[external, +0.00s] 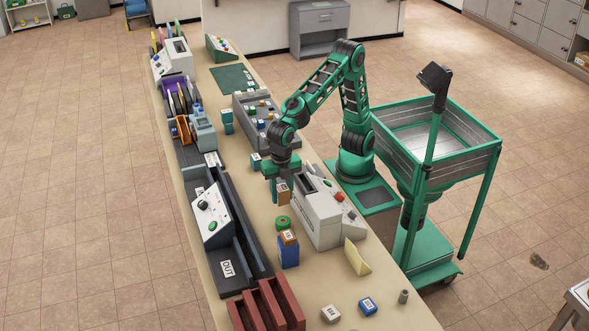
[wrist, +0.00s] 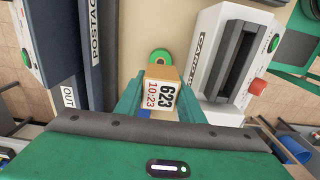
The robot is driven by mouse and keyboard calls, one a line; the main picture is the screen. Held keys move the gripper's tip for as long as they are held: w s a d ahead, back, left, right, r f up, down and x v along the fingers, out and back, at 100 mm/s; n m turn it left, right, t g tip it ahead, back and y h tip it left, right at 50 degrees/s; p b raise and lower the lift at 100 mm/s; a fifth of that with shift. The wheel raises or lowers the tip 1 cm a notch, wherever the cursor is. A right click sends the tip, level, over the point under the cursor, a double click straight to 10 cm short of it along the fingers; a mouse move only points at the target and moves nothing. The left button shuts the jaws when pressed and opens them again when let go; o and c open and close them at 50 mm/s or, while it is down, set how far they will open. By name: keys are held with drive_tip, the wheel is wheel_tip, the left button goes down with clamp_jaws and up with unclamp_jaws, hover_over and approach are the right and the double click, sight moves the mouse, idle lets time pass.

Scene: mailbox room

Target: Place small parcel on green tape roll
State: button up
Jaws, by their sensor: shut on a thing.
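A small brown parcel (wrist: 163,90) with a white label reading 623 and 10:23 is between the fingers of my gripper (wrist: 160,100). In the external view my gripper (external: 283,178) points down and is shut on this parcel (external: 284,193), holding it above the counter. The green tape roll (external: 283,222) lies flat on the counter, nearer the external camera than the held parcel and apart from it. In the wrist view the roll (wrist: 160,56) shows just above the parcel, partly hidden by it.
A blue box (external: 289,254) with an orange-brown piece (external: 289,237) on top stands close beside the roll. A grey-white machine (external: 318,213) is on the right and a dark tray marked OUT (external: 228,270) on the left. Red racks (external: 267,307) stand at the near end.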

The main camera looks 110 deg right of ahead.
sight(283, 221)
wheel_tip(283, 221, down, 9)
drive_tip(key=shift+f, duration=0.2)
idle(0.3)
drive_tip(key=o, duration=1.2)
drive_tip(key=shift+f, duration=0.1)
wheel_tip(283, 221, up, 12)
drive_tip(key=shift+r, duration=0.15)
